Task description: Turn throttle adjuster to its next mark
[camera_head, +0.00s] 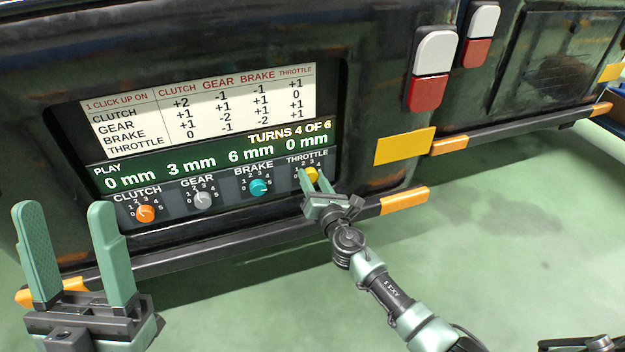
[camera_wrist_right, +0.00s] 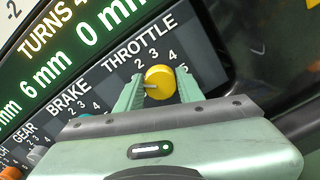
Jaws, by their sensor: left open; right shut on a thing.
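The throttle adjuster (camera_head: 311,174) is a yellow knob at the right end of the knob row, under the label THROTTLE. My right gripper (camera_head: 316,184) is at this knob, its two green fingers on either side of it. In the right wrist view the yellow knob (camera_wrist_right: 159,83) sits between the fingertips (camera_wrist_right: 158,90), with marks 2, 3, 4 and 5 visible around it; the lower marks are partly hidden. The display (camera_head: 220,150) reads PLAY 0 mm, 3 mm, 6 mm, 0 mm and TURNS 4 OF 6. My left gripper (camera_head: 72,250) is open and empty at the lower left.
The orange clutch knob (camera_head: 145,213), grey gear knob (camera_head: 203,198) and teal brake knob (camera_head: 258,187) stand left of the throttle knob. A chart (camera_head: 200,108) is above the display. A dark bar with orange ends (camera_head: 404,201) runs below the panel. Green floor is clear at lower middle.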

